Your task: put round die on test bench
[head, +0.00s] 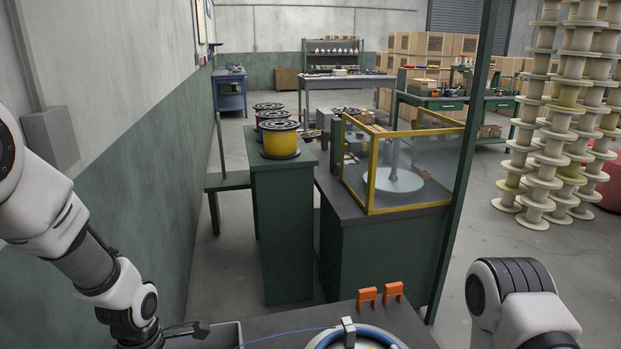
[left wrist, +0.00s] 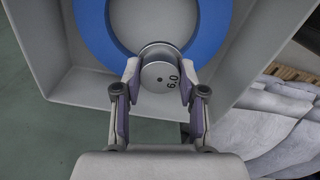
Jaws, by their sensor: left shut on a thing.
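The round die (left wrist: 160,78) is a small silver disc marked "6.0" in the left wrist view. My left gripper (left wrist: 158,85) is shut on it, one finger on each side. Behind the die is a grey bin (left wrist: 60,50) with a blue ring (left wrist: 95,30) inside; I cannot tell the gap between die and bin. In the head view my left gripper (head: 188,329) is at the bottom left, by the grey bin (head: 229,336); the die cannot be made out there. My right arm shows at the lower right, but its gripper is out of frame. Which surface is the test bench is unclear.
A dark bench top (head: 290,322) at the bottom carries orange blocks (head: 367,296) and a round blue-rimmed device (head: 375,333). Beyond stand green cabinets with a yellow spool (head: 281,143) and a yellow-framed clear enclosure (head: 372,175). A green post (head: 468,160) rises at right.

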